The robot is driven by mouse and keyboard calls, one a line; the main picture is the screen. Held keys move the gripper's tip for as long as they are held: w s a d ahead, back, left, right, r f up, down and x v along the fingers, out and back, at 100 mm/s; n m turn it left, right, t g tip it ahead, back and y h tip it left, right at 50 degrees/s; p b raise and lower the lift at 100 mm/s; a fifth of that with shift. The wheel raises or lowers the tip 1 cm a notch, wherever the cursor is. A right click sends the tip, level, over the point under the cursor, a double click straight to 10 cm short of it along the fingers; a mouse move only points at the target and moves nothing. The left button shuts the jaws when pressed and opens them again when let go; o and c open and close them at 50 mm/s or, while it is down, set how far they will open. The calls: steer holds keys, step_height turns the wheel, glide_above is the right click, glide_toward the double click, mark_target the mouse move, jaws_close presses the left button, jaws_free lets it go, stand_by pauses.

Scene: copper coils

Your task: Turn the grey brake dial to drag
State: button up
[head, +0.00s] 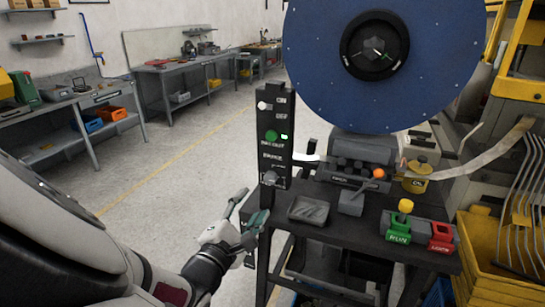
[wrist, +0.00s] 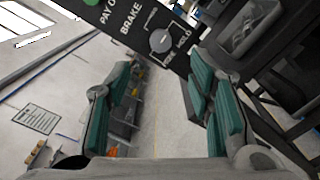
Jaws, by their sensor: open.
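The grey brake dial (head: 270,178) is low on the upright black control panel (head: 264,150) at the table's left edge. In the wrist view the dial (wrist: 160,40) is a round grey knob below the word BRAKE, with HOLD to its right and another label, hard to read, below it. I cannot tell for sure which mark it points to. My gripper (head: 251,209) is open and empty, below and left of the dial. In the wrist view its green-padded fingers (wrist: 162,78) are spread apart, with the dial beyond them near the top, not touched.
A large blue reel (head: 385,60) stands behind the table (head: 330,225). A white knob and green button are higher on the panel. Floor left of it is clear.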

mark_target(269, 180)
steer(key=b+x, duration=0.4)
steer(key=x, duration=0.6)
steer(key=shift+w+f, duration=0.1)
steer(key=shift+w, duration=0.1)
steer(key=shift+d, duration=0.1)
jaws_close()
